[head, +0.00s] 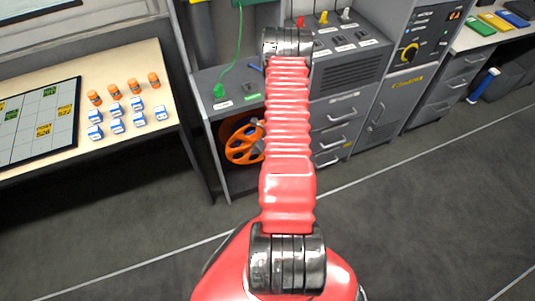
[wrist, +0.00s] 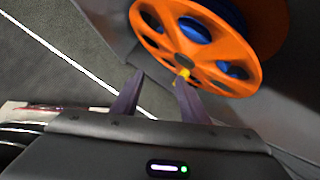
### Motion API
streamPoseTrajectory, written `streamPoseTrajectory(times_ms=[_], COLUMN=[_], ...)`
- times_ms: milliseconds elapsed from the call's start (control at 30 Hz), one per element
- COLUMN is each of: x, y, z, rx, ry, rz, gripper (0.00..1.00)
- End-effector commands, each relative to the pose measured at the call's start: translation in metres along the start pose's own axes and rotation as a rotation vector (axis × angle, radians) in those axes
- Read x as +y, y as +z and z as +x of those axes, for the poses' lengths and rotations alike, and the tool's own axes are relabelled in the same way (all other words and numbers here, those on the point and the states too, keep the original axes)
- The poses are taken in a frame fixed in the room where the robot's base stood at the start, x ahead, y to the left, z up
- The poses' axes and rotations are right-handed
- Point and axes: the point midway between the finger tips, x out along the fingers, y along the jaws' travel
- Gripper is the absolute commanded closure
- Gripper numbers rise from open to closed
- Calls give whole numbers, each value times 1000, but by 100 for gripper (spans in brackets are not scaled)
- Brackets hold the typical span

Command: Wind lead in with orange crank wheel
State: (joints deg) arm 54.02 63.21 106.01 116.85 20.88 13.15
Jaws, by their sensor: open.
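The orange crank wheel (head: 242,143) is in the open bay low in the grey cabinet, partly hidden behind my red arm in the head view. In the wrist view the orange wheel (wrist: 242,50) fills the upper right, with holes through its face and blue behind them. A small yellow piece (wrist: 183,74) sticks out near its hub. My gripper (wrist: 158,88) is open, its two dark fingers apart below and left of the hub. The right finger tip overlaps the wheel's lower edge in the picture; I cannot tell whether they touch. A green lead (head: 238,50) runs up from a green plug on the cabinet top.
A table at left carries a board (head: 40,125), blue-and-white blocks (head: 117,126) and orange bottles (head: 114,91). Drawers (head: 335,112) and switches stand right of the bay. The grey floor (head: 420,200) in front is clear, with a white line across it.

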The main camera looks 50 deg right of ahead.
Motion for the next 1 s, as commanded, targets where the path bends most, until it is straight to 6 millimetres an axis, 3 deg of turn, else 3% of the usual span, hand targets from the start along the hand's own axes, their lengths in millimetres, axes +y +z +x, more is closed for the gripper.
streamPoseTrajectory(times_ms=[133, 400, 767, 1000], x=[-25, -45, -45, -46], y=[-25, -40, -41, -43], z=[15, 17, 17, 28], rx=[50, 95, 99, 100], ry=[-78, -154, -157, -156], rz=[226, 450, 462, 461], gripper=[60, 60, 60, 60])
